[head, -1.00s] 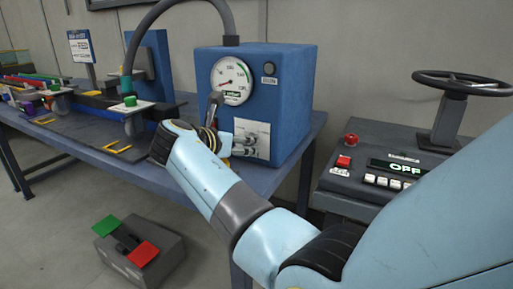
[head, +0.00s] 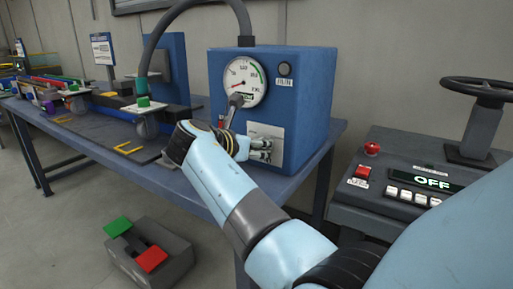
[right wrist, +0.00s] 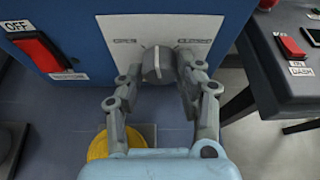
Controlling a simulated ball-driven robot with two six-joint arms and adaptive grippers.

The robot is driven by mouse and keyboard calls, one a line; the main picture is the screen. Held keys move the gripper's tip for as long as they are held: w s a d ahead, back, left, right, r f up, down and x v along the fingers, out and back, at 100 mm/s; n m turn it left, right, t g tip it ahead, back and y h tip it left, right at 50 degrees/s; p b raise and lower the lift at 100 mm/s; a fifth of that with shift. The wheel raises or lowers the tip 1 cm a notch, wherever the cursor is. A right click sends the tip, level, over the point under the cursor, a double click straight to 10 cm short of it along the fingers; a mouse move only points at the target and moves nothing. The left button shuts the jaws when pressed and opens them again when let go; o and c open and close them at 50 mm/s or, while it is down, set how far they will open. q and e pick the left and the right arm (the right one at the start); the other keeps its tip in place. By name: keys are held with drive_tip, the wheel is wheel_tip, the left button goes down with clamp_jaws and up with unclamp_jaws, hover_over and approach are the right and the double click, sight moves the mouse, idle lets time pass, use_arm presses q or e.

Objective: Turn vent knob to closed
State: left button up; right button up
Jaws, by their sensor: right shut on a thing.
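The vent knob (right wrist: 157,62) is a small grey knob on a white label plate (right wrist: 160,25) on the front of the blue gauge box (head: 310,100). Its grip ridge stands about upright between two small labels that are too blurred to read surely. My right gripper (right wrist: 163,72) is shut on the knob, one finger on each side of it. In the head view my right gripper (head: 260,148) is at the white plate, and its fingers hide the knob. My left gripper is not in view.
A gauge (head: 245,82) sits above the plate. A red switch (right wrist: 40,52) marked OFF is left of the knob. A console with a black handwheel (head: 485,92) stands at the right. A pedal box (head: 150,255) is on the floor.

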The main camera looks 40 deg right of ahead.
drive_tip(key=shift+c, duration=0.6)
drive_tip(key=p, duration=0.1)
drive_tip(key=m+t+p, duration=0.1)
drive_tip(key=p, duration=0.1)
drive_tip(key=shift+s+r+m, duration=0.15)
drive_tip(key=shift+m, duration=0.15)
drive_tip(key=shift+m+t+y+p, duration=0.3)
drive_tip(key=shift+p, duration=0.1)
drive_tip(key=shift+f+m+t+p, duration=0.2)
drive_tip(key=shift+m+t+p, duration=0.1)
drive_tip(key=shift+m+t, duration=0.25)
drive_tip(key=shift+s+f+m+t, duration=0.15)
drive_tip(key=shift+m+t, duration=0.3)
drive_tip(key=shift+m, duration=0.5)
drive_tip(key=shift+m+t+b, duration=0.7)
drive_tip(key=shift+m+b, duration=0.1)
drive_tip(key=shift+m, duration=0.3)
drive_tip(key=shift+y, duration=0.3)
